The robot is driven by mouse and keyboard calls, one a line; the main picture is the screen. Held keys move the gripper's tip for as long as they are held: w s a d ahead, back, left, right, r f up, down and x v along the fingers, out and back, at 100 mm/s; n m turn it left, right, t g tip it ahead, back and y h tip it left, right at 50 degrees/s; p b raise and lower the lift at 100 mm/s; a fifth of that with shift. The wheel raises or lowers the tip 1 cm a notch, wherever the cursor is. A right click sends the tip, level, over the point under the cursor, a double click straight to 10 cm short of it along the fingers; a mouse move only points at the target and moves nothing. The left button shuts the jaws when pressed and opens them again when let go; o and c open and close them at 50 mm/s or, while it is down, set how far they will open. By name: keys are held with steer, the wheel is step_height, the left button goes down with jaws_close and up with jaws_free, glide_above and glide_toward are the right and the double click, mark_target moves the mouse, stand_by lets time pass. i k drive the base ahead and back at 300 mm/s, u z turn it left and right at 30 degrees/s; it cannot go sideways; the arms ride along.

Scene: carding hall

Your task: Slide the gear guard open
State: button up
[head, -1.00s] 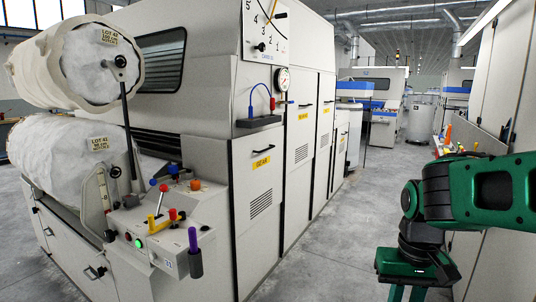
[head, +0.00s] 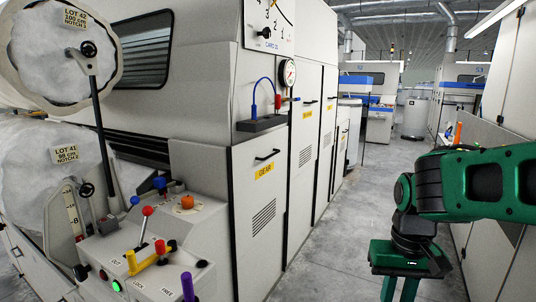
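The gear guard (head: 257,215) is a pale panel marked with a yellow GEAR label (head: 264,172) on the side of the large machine. It has a dark handle (head: 268,155) near its top and a slotted vent lower down. It looks closed, flush with the panels beside it. My gripper (head: 400,290) is at the lower right, over the aisle and well apart from the guard. Its fingers point down and run out of the picture, so whether it is open or shut is unclear. I see nothing held in it.
A control console (head: 150,245) with coloured levers and knobs juts out left of the guard. Large white rolls (head: 45,180) stand behind it. The grey aisle floor (head: 340,235) is clear. Cabinets and a bench line the right side.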

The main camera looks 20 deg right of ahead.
mark_target(260, 162)
steer(key=u, duration=0.05)
steer(key=i, duration=0.9)
